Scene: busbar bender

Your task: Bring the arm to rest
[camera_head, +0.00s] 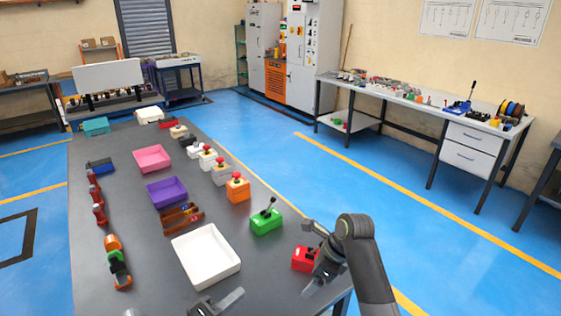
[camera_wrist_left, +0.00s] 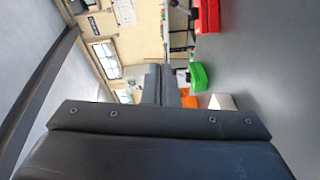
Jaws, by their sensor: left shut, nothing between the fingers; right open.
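My left gripper (camera_head: 218,303) is at the bottom edge of the head view, below the white tray (camera_head: 206,255). Its fingers are shut with nothing held, and most of its arm is out of frame. In the left wrist view its shut fingers (camera_wrist_left: 162,84) point towards the room, over a dark gripper body. My right arm comes in from the lower right and bends over. My right gripper (camera_head: 318,282) is low beside the red lever box (camera_head: 304,259), at the table's right edge. It is open and empty; the arm partly hides it, so I cannot tell whether it touches the box.
On the grey table (camera_head: 110,215) stand a green lever box (camera_head: 266,221), an orange button box (camera_head: 237,190), a purple tray (camera_head: 166,192), a pink tray (camera_head: 152,158) and a brown rack (camera_head: 183,218). Several red parts line the left side. Blue floor lies right of the table.

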